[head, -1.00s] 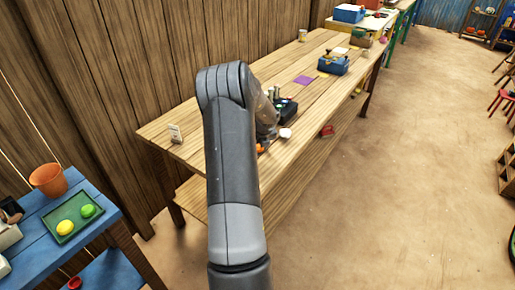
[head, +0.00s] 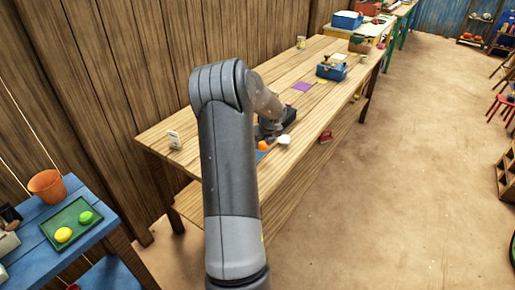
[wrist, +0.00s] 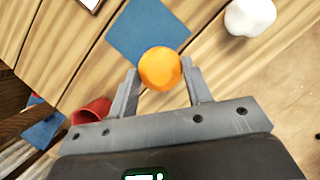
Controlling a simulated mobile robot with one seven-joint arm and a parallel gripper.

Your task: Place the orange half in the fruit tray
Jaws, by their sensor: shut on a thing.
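The orange half (wrist: 160,69) sits between the fingertips of my gripper (wrist: 163,82), which is shut on it, in the wrist view. It also shows in the head view as a small orange spot (head: 263,146) at the near edge of the long wooden table, beside my arm. A blue square (wrist: 148,32) lies behind it in the wrist view; I cannot tell whether the orange touches it. The green fruit tray (head: 66,218) is on the blue table at the left, holding a yellow fruit (head: 63,235) and a green fruit (head: 85,217). My gripper is far right of that tray.
A white rounded object (head: 284,140) stands close right of the orange. An orange-brown pot (head: 47,185) stands behind the tray. A gap separates the blue table from the long wooden table (head: 215,130).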

